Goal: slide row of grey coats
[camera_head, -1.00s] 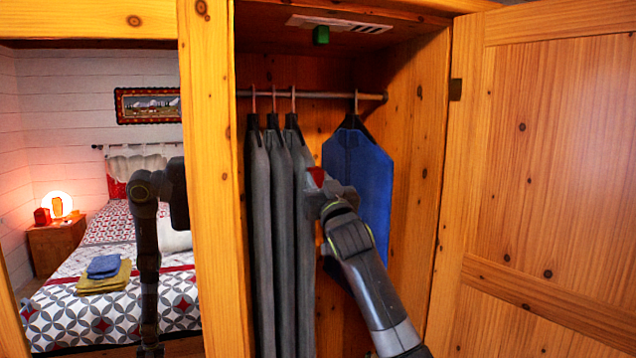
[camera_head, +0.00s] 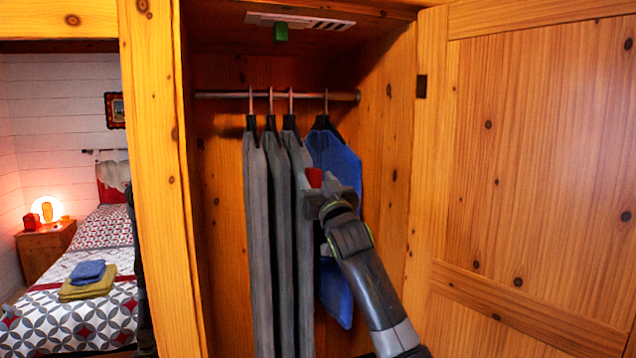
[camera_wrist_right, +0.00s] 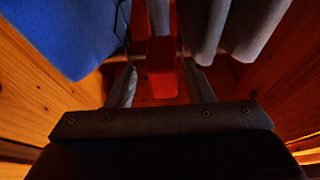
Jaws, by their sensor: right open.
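Three grey coats (camera_head: 262,220) hang side by side on black hangers at the left of the wardrobe rail (camera_head: 225,95). A blue coat (camera_head: 338,165) hangs just right of them, partly behind my right arm. My right gripper (camera_head: 318,190) is open beside the rightmost grey coat, in front of the blue one. A red piece (camera_head: 314,177) shows at its tip. In the right wrist view the red piece (camera_wrist_right: 162,68) lies between the fingers, with grey coats (camera_wrist_right: 210,25) above and right and the blue coat (camera_wrist_right: 65,35) left. Contact with a coat is unclear. My left gripper is out of view.
The wardrobe's left post (camera_head: 160,200) and open right door (camera_head: 540,170) flank the opening. Bare rail lies left of the grey coats. A bed with folded cloths (camera_head: 88,282) is at left.

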